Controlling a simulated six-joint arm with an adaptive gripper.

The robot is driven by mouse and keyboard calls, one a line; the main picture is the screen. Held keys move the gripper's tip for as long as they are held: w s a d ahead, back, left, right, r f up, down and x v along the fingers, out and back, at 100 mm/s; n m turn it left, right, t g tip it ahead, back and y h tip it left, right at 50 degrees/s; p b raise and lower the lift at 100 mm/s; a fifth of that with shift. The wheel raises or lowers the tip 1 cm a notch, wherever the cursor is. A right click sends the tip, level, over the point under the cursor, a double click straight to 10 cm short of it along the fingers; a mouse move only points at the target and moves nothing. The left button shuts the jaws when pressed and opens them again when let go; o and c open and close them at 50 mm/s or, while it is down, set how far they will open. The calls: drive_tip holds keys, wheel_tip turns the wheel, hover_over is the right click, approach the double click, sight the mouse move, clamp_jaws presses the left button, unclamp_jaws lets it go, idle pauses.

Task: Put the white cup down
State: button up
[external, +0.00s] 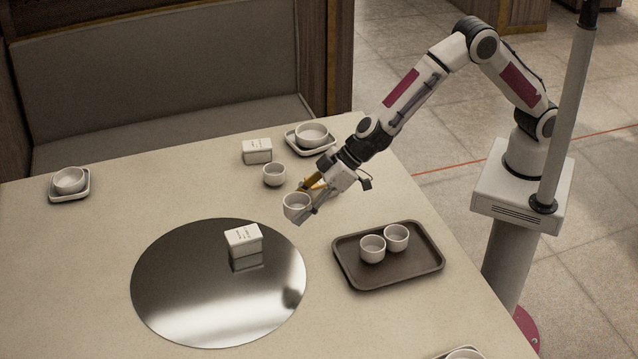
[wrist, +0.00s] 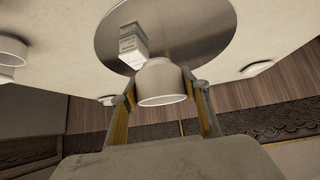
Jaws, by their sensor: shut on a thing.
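A white cup (external: 296,205) is held between the fingers of my gripper (external: 309,199) in the external view. It appears above the table, near the upper right edge of the round mirror-like plate. In the wrist view the cup (wrist: 161,84) sits between the two fingers of my gripper (wrist: 160,98), with its rim facing the camera. My gripper is shut on it. Whether the cup's base touches the table cannot be told.
A dark tray (external: 345,272) with two white cups stands at the right. Another white cup (external: 274,174) and a white box (external: 257,151) are behind my gripper. The round plate (external: 180,300) carries a second white box (external: 243,240). Bare table lies left of the cup.

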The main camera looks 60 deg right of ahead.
drive_tip(key=s+a+r, duration=0.2)
drive_tip(key=s, duration=1)
drive_tip(key=s+a+r, duration=0.1)
drive_tip(key=s, duration=1)
drive_tip(key=d+f+m+t+h, duration=0.1)
drive_tip(key=d+f+m, duration=0.1)
drive_tip(key=d, duration=0.7)
drive_tip(key=shift+s+d+m+h, duration=0.15)
drive_tip(key=shift+s+m+h, duration=0.15)
drive_tip(key=shift+h, duration=0.1)
drive_tip(key=shift+f, duration=0.1)
wheel_tip(320, 180, down, 6)
drive_tip(key=shift+f, duration=0.1)
drive_tip(key=shift+f, duration=1.8)
